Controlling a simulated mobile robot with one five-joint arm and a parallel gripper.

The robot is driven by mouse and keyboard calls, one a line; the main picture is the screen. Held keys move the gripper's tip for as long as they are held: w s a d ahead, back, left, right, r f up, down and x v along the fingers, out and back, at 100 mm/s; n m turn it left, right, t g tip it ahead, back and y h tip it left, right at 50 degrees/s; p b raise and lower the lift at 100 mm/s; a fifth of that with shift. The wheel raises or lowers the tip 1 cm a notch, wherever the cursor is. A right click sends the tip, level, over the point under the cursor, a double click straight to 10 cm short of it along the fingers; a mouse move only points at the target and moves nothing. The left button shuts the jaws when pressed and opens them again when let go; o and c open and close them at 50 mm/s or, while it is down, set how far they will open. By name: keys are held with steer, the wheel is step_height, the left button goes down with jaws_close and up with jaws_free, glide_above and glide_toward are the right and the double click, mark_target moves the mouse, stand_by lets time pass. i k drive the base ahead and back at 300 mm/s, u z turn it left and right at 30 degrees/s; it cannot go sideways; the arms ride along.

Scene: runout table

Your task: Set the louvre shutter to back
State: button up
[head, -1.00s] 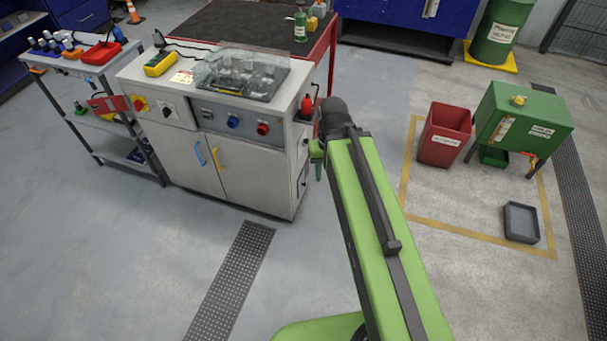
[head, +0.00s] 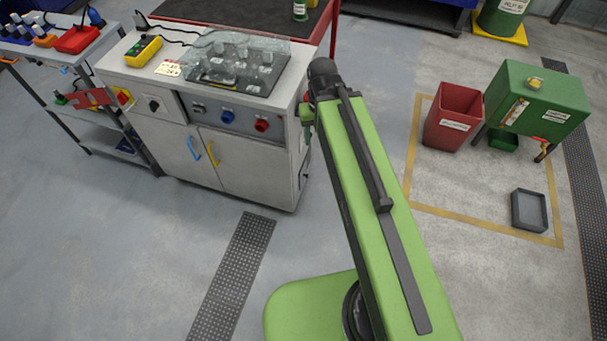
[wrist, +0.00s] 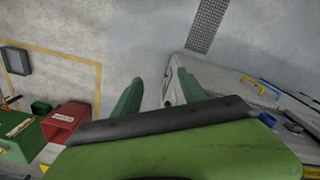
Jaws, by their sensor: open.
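I cannot make out the louvre shutter in either view. The grey-white cabinet (head: 250,177) stands left of my arm in the head view. Its right side face is seen only at a steep slant, with a small dark detail that I cannot identify. My gripper (head: 306,116) is at the cabinet's right front edge, partly hidden by my own arm. In the wrist view, my gripper (wrist: 160,92) shows two green fingers spread apart with nothing between them. The cabinet (wrist: 235,85) lies to the right of the fingers there.
A red bin (head: 453,118), a green tank (head: 540,100) and a grey tray (head: 528,211) stand right of my arm. A tool cart (head: 95,125) stands left of the cabinet. The floor before the cabinet is clear, with a dark grating strip (head: 232,275).

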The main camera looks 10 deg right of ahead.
mark_target(302, 175)
steer(key=z, duration=0.3)
steer(key=k, duration=0.1)
steer(key=u, duration=2.1)
steer(key=k, duration=1.3)
steer(key=z, duration=0.45)
steer(key=i, duration=0.95)
steer(key=u, duration=0.1)
